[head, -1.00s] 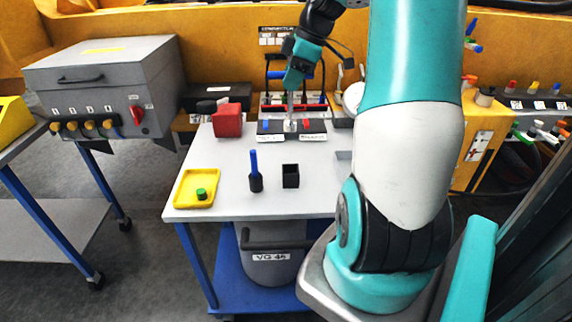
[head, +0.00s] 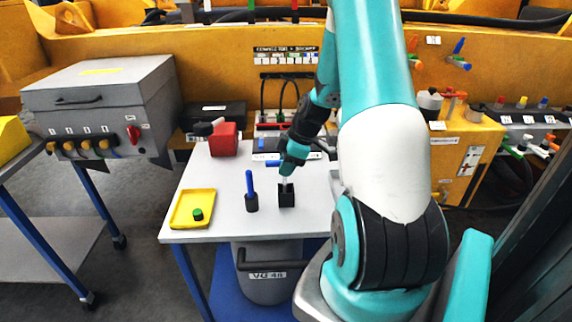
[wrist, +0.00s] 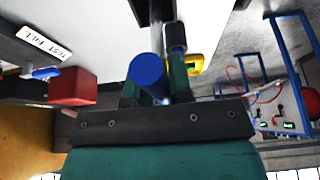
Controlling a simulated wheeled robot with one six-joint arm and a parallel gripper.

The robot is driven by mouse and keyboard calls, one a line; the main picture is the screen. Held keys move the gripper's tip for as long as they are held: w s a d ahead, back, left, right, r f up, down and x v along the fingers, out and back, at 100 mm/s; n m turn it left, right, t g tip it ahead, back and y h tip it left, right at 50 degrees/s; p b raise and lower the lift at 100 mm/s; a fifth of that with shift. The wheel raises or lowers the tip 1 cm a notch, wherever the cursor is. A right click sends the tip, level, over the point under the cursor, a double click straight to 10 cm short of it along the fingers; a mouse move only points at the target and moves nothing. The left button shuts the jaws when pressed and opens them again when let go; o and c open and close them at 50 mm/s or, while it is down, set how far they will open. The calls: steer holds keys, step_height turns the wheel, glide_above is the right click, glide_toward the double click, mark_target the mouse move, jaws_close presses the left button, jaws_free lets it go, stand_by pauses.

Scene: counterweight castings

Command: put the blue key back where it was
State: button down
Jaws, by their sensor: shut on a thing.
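My gripper (head: 287,168) is shut on the blue key, over the small black open-topped box (head: 286,197). The key's blue crossbar handle (head: 271,163) sticks out left of the gripper. Its round blue end (wrist: 147,72) shows large between the fingers in the wrist view. A thin pale shaft (head: 287,181) points down to the box's mouth. I cannot tell how far, if at all, it is inside. The dark panel with white labels (head: 272,156) lies behind, partly hidden by my arm.
A blue peg in a black base (head: 250,190) stands close left of the box. A yellow tray (head: 178,219) holds a green-topped piece (head: 197,214). A red block (head: 223,140) is at the back left. Free tabletop lies between block and tray.

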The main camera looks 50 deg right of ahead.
steer(key=c, duration=1)
jaws_free()
steer(key=shift+c, duration=0.2)
steer(key=shift+r, duration=0.1)
steer(key=b+v, duration=0.2)
steer(key=v, duration=1)
steer(key=w+a+r+g+y, duration=0.1)
steer(key=a+r, duration=0.1)
steer(key=a, duration=1.1)
steer(key=w+a+r+g, duration=0.1)
steer(key=a+r, duration=0.2)
steer(key=a, duration=1)
steer(key=s+a+m+g, duration=0.1)
steer(key=s+a, duration=1.2)
steer(key=a, duration=0.2)
steer(key=shift+s+r, duration=0.35)
steer(key=shift+r, duration=0.05)
steer(key=shift+a, duration=0.15)
